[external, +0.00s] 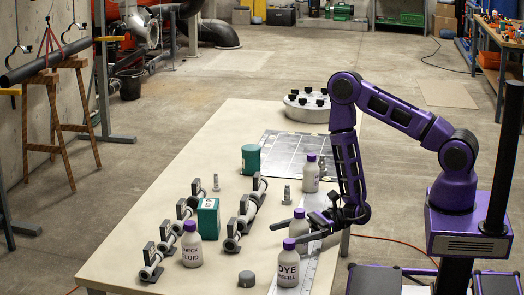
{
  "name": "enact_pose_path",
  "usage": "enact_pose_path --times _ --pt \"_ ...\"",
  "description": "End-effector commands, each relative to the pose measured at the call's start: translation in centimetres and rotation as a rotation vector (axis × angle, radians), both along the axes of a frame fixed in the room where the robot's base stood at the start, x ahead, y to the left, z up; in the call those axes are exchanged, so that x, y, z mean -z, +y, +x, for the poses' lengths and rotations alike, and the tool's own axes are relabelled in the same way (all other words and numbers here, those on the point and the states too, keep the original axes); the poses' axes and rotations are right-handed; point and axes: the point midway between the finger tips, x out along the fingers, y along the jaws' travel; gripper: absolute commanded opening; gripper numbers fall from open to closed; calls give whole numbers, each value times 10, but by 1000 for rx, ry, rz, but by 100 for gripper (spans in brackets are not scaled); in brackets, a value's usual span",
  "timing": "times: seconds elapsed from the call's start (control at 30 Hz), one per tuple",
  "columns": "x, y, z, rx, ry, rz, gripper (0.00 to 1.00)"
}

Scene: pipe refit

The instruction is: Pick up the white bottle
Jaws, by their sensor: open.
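Several white bottles with purple caps stand upright on the long table (245,118). One bottle (192,250) at the front left reads "CHECK FLUID". Another bottle (288,268) at the front right reads "DYE REFILL". A third bottle (311,180) stands farther back beside the grey gridded plate. One more bottle (298,230) stands just behind the dye bottle, beside my gripper (285,233). My gripper is low over the table's right side with its fingers pointing left, open. The fingers overlap this bottle in the picture; whether they touch it cannot be told.
Pipe clamps on rails (236,228), a green box (208,217), a green cylinder (251,159) and a small grey cap (246,279) stand left of my gripper. The gridded plate (283,148) and a round white holder with black knobs (308,112) lie farther back. The table's left rear is clear.

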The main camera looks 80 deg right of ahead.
Motion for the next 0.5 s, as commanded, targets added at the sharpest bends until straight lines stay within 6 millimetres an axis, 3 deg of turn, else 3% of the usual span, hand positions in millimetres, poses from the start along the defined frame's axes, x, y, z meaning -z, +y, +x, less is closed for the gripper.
enact_pose_path --times 0.17,0.5 --pt "0 0 0 0 0 0 96" --pt "0 -1 0 0 1 -1 35"
